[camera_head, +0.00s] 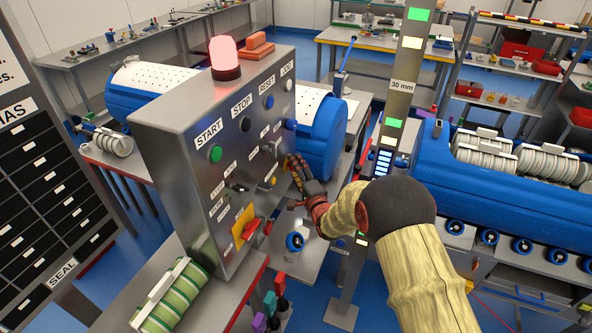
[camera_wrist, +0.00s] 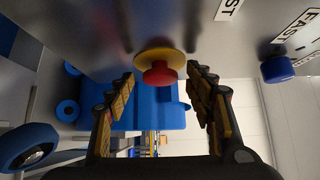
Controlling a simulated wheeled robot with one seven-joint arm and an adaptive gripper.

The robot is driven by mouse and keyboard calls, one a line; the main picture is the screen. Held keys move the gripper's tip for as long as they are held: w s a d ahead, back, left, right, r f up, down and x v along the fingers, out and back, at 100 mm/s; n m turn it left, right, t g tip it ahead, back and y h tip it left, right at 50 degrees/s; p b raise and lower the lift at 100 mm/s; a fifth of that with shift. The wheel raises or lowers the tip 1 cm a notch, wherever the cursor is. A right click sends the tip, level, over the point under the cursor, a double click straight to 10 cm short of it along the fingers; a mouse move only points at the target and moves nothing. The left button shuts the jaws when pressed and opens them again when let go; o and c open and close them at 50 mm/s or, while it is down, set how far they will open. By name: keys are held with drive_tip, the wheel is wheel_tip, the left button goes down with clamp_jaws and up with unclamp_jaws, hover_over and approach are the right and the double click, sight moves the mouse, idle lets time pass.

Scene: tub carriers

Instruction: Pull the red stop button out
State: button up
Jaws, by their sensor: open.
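The red stop button (camera_wrist: 160,76) is a round red head on a yellow collar, standing out from the grey panel in the wrist view. My gripper (camera_wrist: 161,84) is open, with one finger to the left of the button and one to the right. Gaps show on both sides, and neither finger appears to touch it. In the head view my gripper (camera_head: 298,168) is at the right side of the grey control console (camera_head: 165,125). I cannot make out the stop button for certain there, as my gripper covers that part of the panel.
A blue knob (camera_wrist: 277,69) sits on the panel right of my gripper in the wrist view. The console carries a green start button (camera_head: 215,154), a red switch handle (camera_head: 251,229) on a yellow plate and a lit red beacon (camera_head: 224,56). A blue drum (camera_head: 322,140) stands behind.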

drive_tip(key=shift+c, duration=1.1)
drive_tip(key=c, duration=1.1)
clamp_jaws()
